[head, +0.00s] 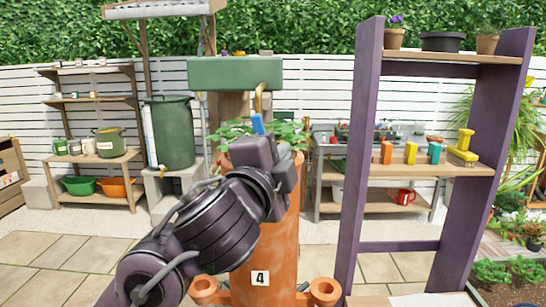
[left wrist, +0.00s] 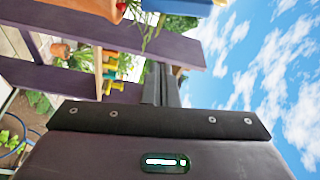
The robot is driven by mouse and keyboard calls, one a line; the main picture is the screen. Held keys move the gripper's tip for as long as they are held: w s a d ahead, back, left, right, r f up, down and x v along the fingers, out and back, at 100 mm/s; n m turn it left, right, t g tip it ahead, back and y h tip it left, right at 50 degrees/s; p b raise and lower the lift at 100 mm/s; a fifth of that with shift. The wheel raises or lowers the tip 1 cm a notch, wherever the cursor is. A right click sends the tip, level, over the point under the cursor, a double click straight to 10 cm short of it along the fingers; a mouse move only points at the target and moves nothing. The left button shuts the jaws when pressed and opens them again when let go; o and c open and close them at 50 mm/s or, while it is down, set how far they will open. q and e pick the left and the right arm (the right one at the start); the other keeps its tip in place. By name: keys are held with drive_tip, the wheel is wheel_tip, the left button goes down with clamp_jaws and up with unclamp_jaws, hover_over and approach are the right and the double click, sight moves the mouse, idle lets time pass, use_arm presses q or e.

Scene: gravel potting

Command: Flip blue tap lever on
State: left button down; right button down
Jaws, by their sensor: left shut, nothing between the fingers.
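The blue tap lever (head: 257,124) stands tilted at the brass tap (head: 261,101) under the green tank (head: 235,73). A blue bar, seemingly the same lever, crosses the top edge of the left wrist view (left wrist: 188,7). My left gripper (head: 279,150) is in front of the tall terracotta planter (head: 272,235), just below and right of the lever. In the left wrist view its dark fingers (left wrist: 160,84) are together with nothing between them. A gap shows between the fingers and the blue bar there. My right gripper is in neither view.
Leafy plants (head: 232,130) fill the planter top around the tap. A purple shelf frame (head: 360,150) stands close on the right, holding coloured taps or handles (head: 411,152). A dark green barrel (head: 171,135) stands on blocks at the left. Paving in front is mostly clear.

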use_arm(q)
drive_tip(key=f+p+x, duration=0.1)
drive_tip(key=p+x, duration=0.1)
drive_tip(key=x, duration=0.6)
drive_tip(key=a, duration=0.1)
drive_tip(key=a+p, duration=0.1)
drive_tip(key=a, duration=0.2)
drive_tip(key=shift+s+a+p, duration=0.2)
drive_tip(key=shift+s+p, duration=0.1)
drive_tip(key=shift+s, duration=0.05)
drive_tip(key=shift+d, duration=0.15)
drive_tip(key=a+m+p, duration=0.1)
drive_tip(key=m+g+p, duration=0.1)
drive_tip(key=m, duration=0.1)
drive_tip(key=shift+a+f, duration=0.3)
drive_tip(key=shift+a, duration=0.1)
drive_tip(key=shift+w, duration=0.1)
